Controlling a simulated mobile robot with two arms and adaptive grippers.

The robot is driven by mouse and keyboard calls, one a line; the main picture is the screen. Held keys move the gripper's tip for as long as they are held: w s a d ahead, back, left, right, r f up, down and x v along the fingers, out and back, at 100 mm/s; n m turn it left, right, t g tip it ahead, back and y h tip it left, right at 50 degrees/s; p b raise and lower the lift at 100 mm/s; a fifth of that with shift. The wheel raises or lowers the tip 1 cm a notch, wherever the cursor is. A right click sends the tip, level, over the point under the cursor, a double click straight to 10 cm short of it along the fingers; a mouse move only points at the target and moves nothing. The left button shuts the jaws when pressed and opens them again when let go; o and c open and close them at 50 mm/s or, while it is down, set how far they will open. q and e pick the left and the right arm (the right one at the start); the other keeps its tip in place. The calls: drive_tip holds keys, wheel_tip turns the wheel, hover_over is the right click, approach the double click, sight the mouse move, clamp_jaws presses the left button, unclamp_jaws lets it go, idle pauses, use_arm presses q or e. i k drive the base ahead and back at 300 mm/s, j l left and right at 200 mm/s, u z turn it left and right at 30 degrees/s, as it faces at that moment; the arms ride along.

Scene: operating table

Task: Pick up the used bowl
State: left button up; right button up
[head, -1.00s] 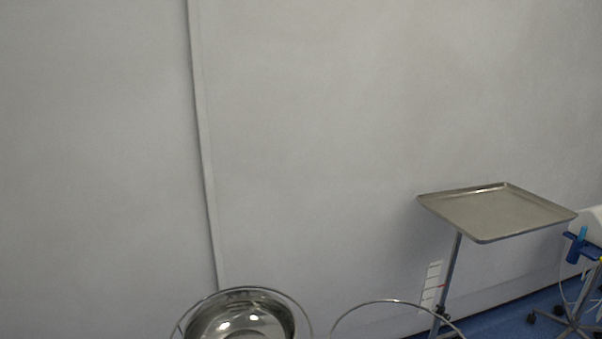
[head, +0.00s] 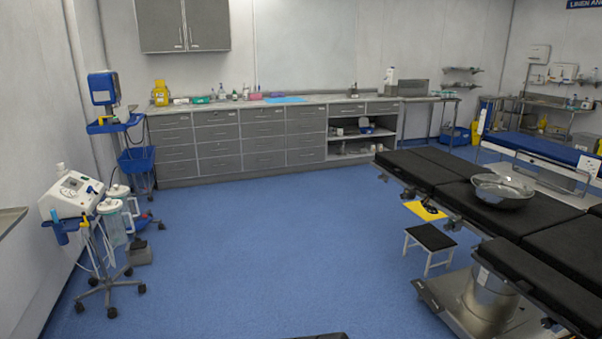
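A shiny metal bowl (head: 502,190) rests on the black padded operating table (head: 440,178) at the right of the head view. Something pale or reflective shows inside it, too small to make out. The bowl stands upright and is well away from me across the floor. Neither of my grippers shows in the head view, so I cannot see whether they hold anything.
Blue floor (head: 260,240) lies open in the middle. A wheeled suction unit (head: 75,195) stands at left. A black-topped step stool (head: 430,237) sits beside the operating table. Grey drawer cabinets (head: 240,137) line the back wall.

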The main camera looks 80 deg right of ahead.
sight(498, 191)
drive_tip(key=z, duration=3.95)
drive_tip(key=i+j, duration=0.25)
drive_tip(key=i+j+u, duration=0.05)
drive_tip(key=i, duration=0.05)
